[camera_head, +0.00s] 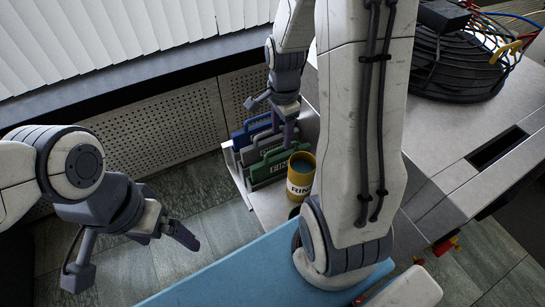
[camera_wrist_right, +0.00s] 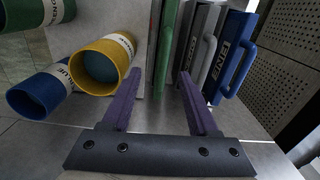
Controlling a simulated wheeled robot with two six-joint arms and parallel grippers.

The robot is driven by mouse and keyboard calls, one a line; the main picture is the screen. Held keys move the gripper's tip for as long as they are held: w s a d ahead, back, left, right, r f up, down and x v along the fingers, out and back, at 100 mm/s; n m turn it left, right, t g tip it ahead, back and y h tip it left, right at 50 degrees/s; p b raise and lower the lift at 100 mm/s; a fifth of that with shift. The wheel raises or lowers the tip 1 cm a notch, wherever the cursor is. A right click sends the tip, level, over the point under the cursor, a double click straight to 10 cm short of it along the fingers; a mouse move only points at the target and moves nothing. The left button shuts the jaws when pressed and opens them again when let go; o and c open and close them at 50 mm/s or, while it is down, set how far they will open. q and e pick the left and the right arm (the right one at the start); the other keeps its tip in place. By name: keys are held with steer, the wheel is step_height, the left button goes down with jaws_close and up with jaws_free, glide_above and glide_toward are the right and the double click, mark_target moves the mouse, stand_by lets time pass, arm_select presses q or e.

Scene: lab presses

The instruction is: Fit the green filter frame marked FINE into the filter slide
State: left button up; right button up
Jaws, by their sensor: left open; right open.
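The green filter frame (camera_head: 269,169) stands upright at the near side of a row of frames, its label partly readable as "FIN". Its edge also shows in the right wrist view (camera_wrist_right: 166,50). My right gripper (camera_head: 273,116) is open above the row. In its wrist view the purple fingers (camera_wrist_right: 160,78) are spread, with the green frame's edge beyond the gap and nothing between them. My left gripper (camera_head: 130,256) is open and empty at the lower left, away from the frames. I cannot identify the filter slide.
A grey frame (camera_wrist_right: 201,42) and a blue frame marked FINE (camera_wrist_right: 238,55) stand beside the green one. A grey bench with a dark slot (camera_head: 497,147) and a black coil (camera_head: 455,60) is at right.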

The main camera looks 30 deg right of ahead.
mark_target(281, 150)
steer(key=f, duration=0.4)
steer(key=shift+w+d+f, duration=0.15)
steer(key=shift+d+f, duration=0.2)
steer(key=shift+d, duration=0.05)
steer(key=shift+w+f+p, duration=0.2)
steer(key=shift+f+p, duration=0.1)
steer(key=shift+f, duration=2.65)
jaws_close()
